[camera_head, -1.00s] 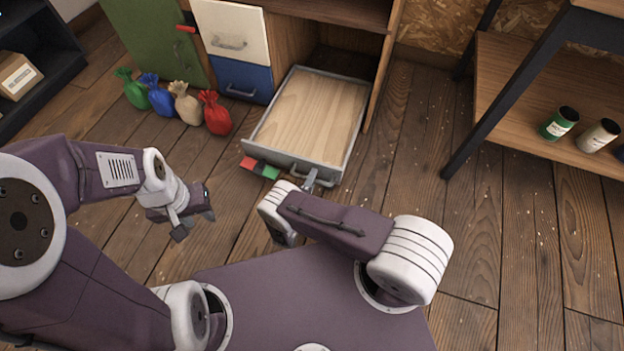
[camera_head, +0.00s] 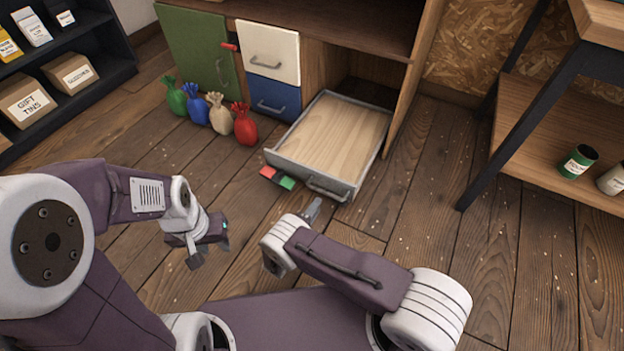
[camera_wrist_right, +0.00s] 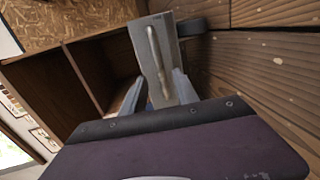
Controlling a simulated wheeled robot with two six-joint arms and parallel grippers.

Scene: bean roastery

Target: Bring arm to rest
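My left gripper (camera_head: 210,246) hangs over the floor at left of centre in the head view. Its fingers are apart and empty. My right gripper (camera_head: 312,209) is mostly hidden behind its own arm in the head view, just in front of the open drawer (camera_head: 335,135). In the right wrist view the fingers of my right gripper (camera_wrist_right: 157,92) are spread, with nothing between the tips. The drawer front and its long handle (camera_wrist_right: 158,60) show beyond them. The handle (camera_head: 328,190) is clear of the fingers in the head view.
Green, blue, beige and red sacks (camera_head: 245,125) stand left of the drawer. A red and green block (camera_head: 277,178) lies at its front left corner. Cans (camera_head: 578,162) stand on the right shelf. Boxes (camera_head: 25,98) fill the left shelf. Floor at right is clear.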

